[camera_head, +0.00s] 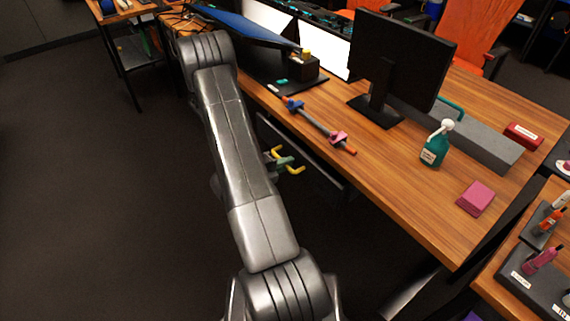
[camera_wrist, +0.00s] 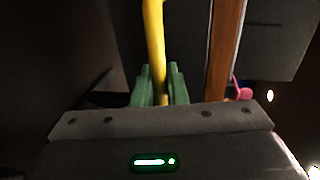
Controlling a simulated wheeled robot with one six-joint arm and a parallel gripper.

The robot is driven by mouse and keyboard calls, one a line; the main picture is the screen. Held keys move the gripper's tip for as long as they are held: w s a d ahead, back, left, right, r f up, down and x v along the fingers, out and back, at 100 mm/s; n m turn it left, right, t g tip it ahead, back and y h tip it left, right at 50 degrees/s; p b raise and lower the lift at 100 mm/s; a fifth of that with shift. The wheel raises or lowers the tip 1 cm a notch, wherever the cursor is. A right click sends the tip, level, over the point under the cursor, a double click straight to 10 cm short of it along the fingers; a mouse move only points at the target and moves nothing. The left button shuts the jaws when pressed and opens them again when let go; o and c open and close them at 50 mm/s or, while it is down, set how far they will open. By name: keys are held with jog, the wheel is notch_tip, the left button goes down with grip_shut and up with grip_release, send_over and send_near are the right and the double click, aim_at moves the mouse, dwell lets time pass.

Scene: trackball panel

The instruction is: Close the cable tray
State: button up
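The cable tray (camera_head: 322,173) shows as a dark panel with a pale edge below the desk's front edge, partly hidden behind my arm. A yellow handle (camera_head: 295,170) stands out from it, and the handle also shows as a yellow bar in the wrist view (camera_wrist: 154,40). My gripper (camera_head: 284,162) has green fingers at the handle. In the wrist view its fingers (camera_wrist: 161,82) lie on both sides of the yellow bar and look closed on it. The tray's inside and far end are hidden.
The wooden desk (camera_head: 400,185) is above and right of my gripper. Dark floor (camera_head: 90,180) lies open at left.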

aim_at(296, 158)
jog(key=shift+d, duration=0.1)
grip_shut()
jog(key=shift+r+x, duration=0.2)
jog(key=shift+x, duration=0.75)
jog(key=shift+r+x, duration=0.2)
jog(key=shift+x, duration=0.75)
jog(key=shift+w, duration=0.15)
jog(key=o, duration=0.6)
grip_release()
jog(key=shift+d, duration=0.1)
jog(key=v, duration=1.3)
jog(key=shift+a+p, duration=0.35)
jog(key=shift+p, duration=0.1)
